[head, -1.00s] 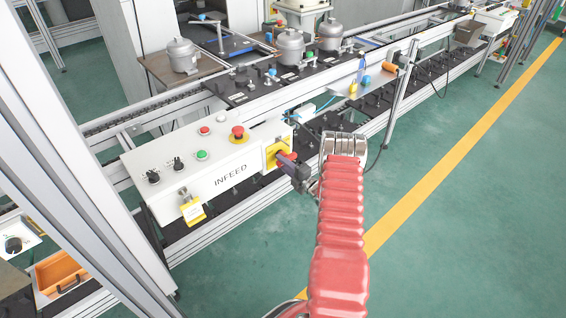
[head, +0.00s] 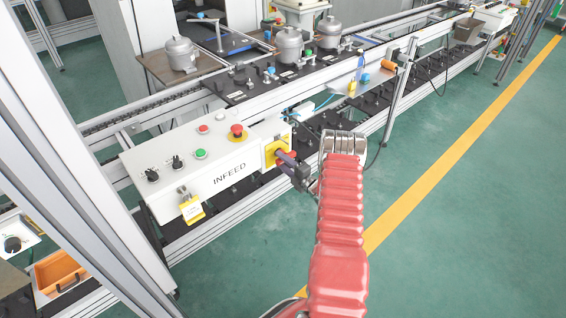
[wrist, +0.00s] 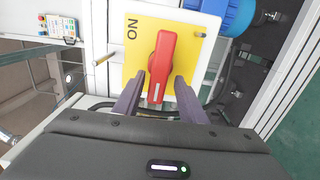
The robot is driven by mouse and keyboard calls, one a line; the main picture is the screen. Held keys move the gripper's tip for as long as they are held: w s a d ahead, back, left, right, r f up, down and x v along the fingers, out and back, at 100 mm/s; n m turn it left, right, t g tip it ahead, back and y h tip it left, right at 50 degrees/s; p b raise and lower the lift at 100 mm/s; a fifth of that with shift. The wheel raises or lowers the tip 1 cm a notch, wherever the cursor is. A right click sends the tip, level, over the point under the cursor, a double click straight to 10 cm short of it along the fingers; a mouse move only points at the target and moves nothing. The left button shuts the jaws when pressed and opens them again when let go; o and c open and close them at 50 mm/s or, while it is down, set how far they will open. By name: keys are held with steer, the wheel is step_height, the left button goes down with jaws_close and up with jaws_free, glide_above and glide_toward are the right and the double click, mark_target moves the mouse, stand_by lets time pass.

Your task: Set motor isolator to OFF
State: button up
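The motor isolator is a red rotary handle (wrist: 161,66) on a yellow plate (wrist: 193,50). The plate is on the right end of the white INFEED box, and the isolator also shows in the head view (head: 271,147). I see no OFF marking. My gripper (wrist: 159,96) is open, with one dark finger on each side of the handle's lower end and small gaps visible. In the head view my gripper (head: 289,165) is at the isolator.
The INFEED box (head: 205,180) carries black knobs, push buttons, a red emergency stop (head: 237,130) and a yellow-tagged padlock (head: 191,208). A blue cylindrical part (wrist: 232,14) is close beside the plate in the wrist view. The conveyor runs behind; green floor is open at right.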

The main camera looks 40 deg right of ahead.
steer(key=s, duration=1.3)
steer(key=shift+s+d, duration=0.2)
steer(key=shift+s, duration=0.2)
stand_by(0.3)
